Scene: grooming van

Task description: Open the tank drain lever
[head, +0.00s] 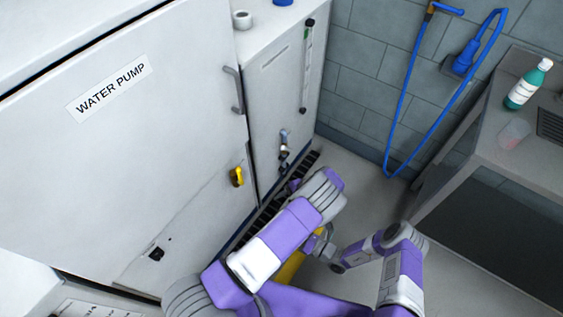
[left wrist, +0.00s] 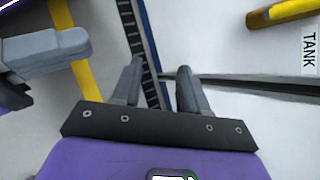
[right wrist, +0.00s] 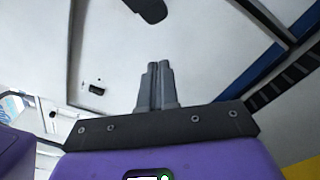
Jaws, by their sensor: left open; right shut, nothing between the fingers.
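The yellow lever (head: 237,176) sits low on the white cabinet front, near its right edge. In the left wrist view the lever (left wrist: 285,13) is at the top right, cut by the frame, beside a label (left wrist: 309,48) reading "TANK". My left gripper (left wrist: 158,85) is open and empty, apart from the lever, over the floor edge and grate. In the head view the left gripper (head: 294,184) is mostly hidden by my wrist, right of and slightly below the lever. My right gripper (right wrist: 158,88) is shut and empty; it shows at the left of the left wrist view (left wrist: 50,55).
The cabinet door (head: 180,120) is labelled "WATER PUMP" and has a grey handle (head: 234,90). A metal tap (head: 284,145) is on the neighbouring cabinet. A black grate (left wrist: 140,40) runs along the floor. A grey counter (head: 520,150) with a green bottle (head: 528,84) stands right.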

